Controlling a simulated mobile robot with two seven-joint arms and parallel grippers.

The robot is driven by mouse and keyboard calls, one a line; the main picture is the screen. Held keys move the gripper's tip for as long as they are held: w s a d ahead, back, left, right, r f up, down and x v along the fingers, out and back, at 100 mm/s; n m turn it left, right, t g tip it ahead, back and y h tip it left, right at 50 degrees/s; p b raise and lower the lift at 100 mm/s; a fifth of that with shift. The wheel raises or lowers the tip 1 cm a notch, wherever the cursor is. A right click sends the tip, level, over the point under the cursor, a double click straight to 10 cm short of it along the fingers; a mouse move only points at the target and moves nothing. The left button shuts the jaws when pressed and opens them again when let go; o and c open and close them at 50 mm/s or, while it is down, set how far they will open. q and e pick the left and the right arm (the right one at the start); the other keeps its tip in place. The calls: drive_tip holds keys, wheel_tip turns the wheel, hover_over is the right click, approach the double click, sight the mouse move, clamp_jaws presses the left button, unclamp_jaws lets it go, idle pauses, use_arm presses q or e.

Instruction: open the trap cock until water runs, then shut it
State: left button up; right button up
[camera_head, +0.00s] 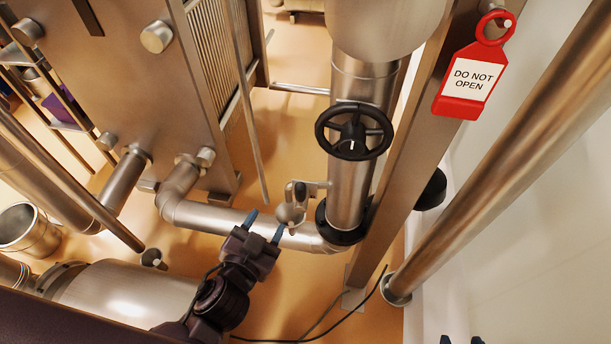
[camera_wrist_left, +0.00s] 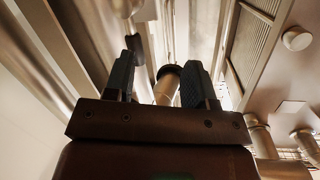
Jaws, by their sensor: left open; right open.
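The trap cock appears to be the small metal fitting with a dark handle (camera_head: 300,193) on a side stub of the vertical pipe, low in the middle of the head view. Its rounded body (camera_head: 289,213) hangs just above the horizontal pipe. No running water shows. My left gripper (camera_head: 265,225) is open and empty, just left of and below the cock, apart from it as far as I can tell. In the left wrist view its two fingers (camera_wrist_left: 158,82) stand apart, with a flanged pipe beyond. My right gripper (camera_head: 461,340) shows only its two tips at the bottom edge, apart.
A black handwheel (camera_head: 353,131) sits on the vertical pipe (camera_head: 351,188) above the cock. A red "DO NOT OPEN" tag (camera_head: 473,80) hangs on the steel post (camera_head: 424,135) to the right. A plate unit (camera_head: 148,75) stands left. A metal bucket (camera_head: 28,228) stands far left.

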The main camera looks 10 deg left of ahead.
sight(300, 185)
use_arm(q)
drive_tip(key=shift+d+r+n+t+h, duration=0.9)
drive_tip(key=shift+d+r+n, duration=0.4)
drive_tip(key=shift+d+r, duration=0.5)
drive_tip(key=p+x, duration=0.2)
drive_tip(key=x, duration=0.6)
drive_tip(key=shift+w+r+p, duration=0.1)
drive_tip(key=shift+w+p, duration=0.2)
drive_tip(key=shift+w, duration=0.45)
drive_tip(key=shift+w+d, duration=0.15)
drive_tip(key=shift+w, duration=0.35)
use_arm(e)
drive_tip(key=r, duration=0.3)
drive_tip(key=shift+w+a, duration=0.15)
drive_tip(key=shift+a, duration=0.1)
drive_tip(key=shift+w+r, duration=0.1)
drive_tip(key=shift+r, duration=0.05)
use_arm(q)
clamp_jaws()
use_arm(e)
drive_tip(key=shift+d, duration=0.1)
